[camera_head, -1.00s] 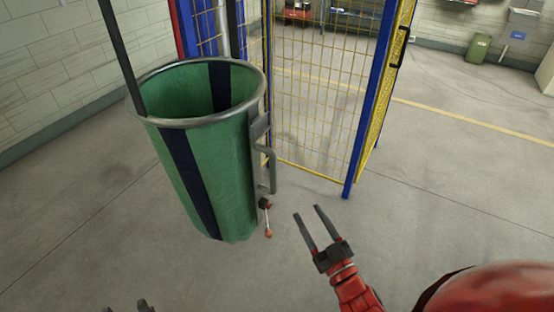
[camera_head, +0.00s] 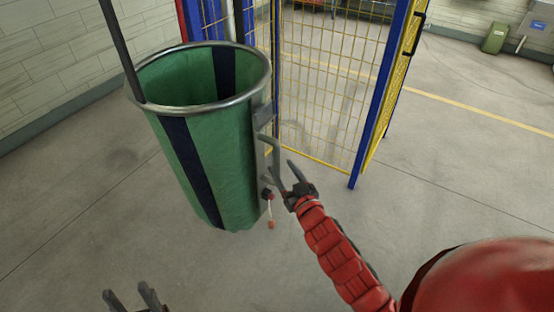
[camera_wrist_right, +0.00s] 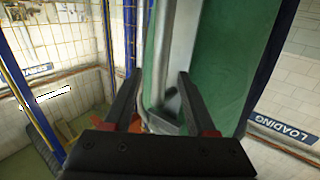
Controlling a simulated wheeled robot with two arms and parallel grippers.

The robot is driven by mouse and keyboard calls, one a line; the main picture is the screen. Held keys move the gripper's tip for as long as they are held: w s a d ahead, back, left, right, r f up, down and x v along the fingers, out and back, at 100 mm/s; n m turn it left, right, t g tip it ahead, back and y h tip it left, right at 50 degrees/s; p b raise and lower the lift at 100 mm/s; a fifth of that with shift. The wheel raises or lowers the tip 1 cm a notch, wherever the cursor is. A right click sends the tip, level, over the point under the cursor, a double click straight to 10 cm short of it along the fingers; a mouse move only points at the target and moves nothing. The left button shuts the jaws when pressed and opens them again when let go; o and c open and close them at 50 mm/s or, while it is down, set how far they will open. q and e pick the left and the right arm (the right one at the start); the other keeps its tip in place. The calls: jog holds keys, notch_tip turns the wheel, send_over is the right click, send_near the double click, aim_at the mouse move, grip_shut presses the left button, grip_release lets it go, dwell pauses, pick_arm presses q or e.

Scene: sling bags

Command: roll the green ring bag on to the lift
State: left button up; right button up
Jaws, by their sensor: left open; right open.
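The green ring bag (camera_head: 228,165), with dark stripes and a round metal ring at its top, hangs upright at the left of the head view. A grey handle (camera_head: 273,152) sticks out on its right side, with a small red-tipped lever (camera_head: 271,222) below. My right gripper (camera_head: 283,172) is open beside the handle, which shows between its fingers in the right wrist view (camera_wrist_right: 158,80). I cannot tell whether the fingers touch the handle. My left gripper (camera_head: 130,296) is open and empty at the bottom edge, below and apart from the bag.
A yellow mesh gate with a blue post (camera_head: 378,110) stands behind and right of the bag. A dark pole (camera_head: 122,50) rises at the ring's left. A green bin (camera_head: 494,38) stands far back. The floor at right is clear.

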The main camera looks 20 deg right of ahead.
aim_at(279, 163)
jog(key=shift+w+a+p, duration=0.15)
jog(key=shift+w+p, duration=0.2)
jog(key=shift+w, duration=1.85)
grip_shut()
